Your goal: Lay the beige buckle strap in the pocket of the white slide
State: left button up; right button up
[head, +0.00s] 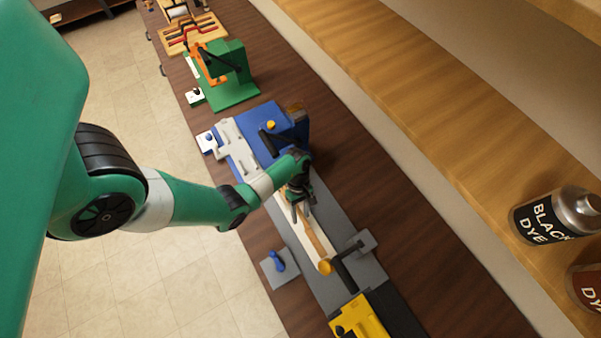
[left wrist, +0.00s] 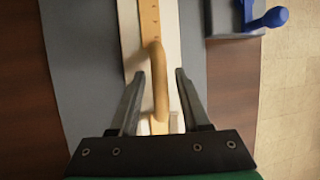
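The beige buckle strap (head: 317,238) is long and narrow with a row of small holes, and lies lengthwise on the white slide (head: 322,258). In the left wrist view, the strap (left wrist: 149,20) shows over the slide (left wrist: 129,35), with a raised, rounded beige part at its near end. My left gripper (head: 297,208) is low over the strap's far end in the head view. In the wrist view its fingers (left wrist: 158,85) are open on either side of the rounded part, with gaps on both sides. I cannot tell whether the strap sits in the pocket. My right gripper is out of view.
A blue fixture (head: 290,130) stands just beyond the gripper, and a yellow block (head: 360,318) at the near end. A blue-handled lever (head: 277,261) sits left of the slide, a black-handled clamp (head: 343,270) right. A green fixture (head: 233,80) stands farther away. A shelf holds dye containers (head: 552,217).

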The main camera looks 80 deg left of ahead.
pick_arm(q)
jog(key=p+v, duration=0.6)
jog(key=v, duration=0.6)
jog(key=shift+r, duration=0.15)
